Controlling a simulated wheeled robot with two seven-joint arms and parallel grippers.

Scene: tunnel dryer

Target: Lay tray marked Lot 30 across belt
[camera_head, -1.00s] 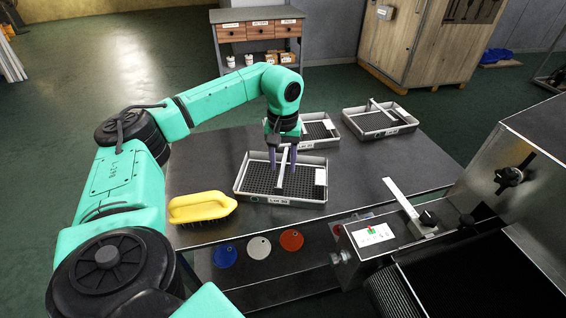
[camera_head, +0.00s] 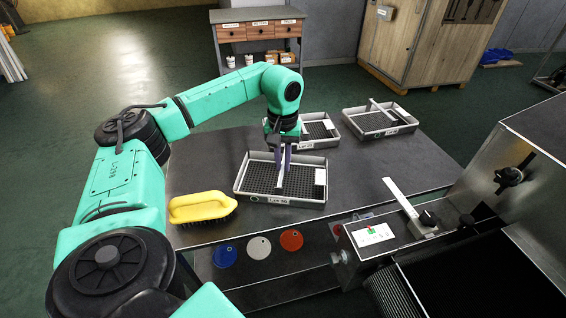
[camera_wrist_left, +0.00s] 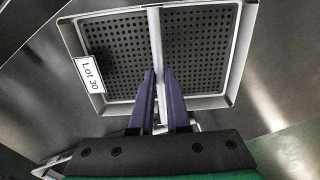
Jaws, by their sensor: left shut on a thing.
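The tray marked Lot 30 (camera_head: 252,196) is a shallow grey tray with a black perforated floor and a pale bar across its middle. It sits on the dark table, and its Lot 30 label also shows in the left wrist view (camera_wrist_left: 90,76). My left gripper (camera_head: 284,166) is above the tray, its purple fingers shut on the middle bar; the fingers also straddle the bar in the left wrist view (camera_wrist_left: 160,85). A dark belt (camera_head: 445,278) runs at the lower right, beside the metal dryer housing. My right gripper is out of view.
Two similar trays stand behind, one partly hidden by my gripper (camera_head: 325,142) and one at the right (camera_head: 378,132). A yellow brush (camera_head: 200,206) lies left of the tray. Blue, white and red discs lie in front. A control box (camera_head: 372,237) stands beside the belt.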

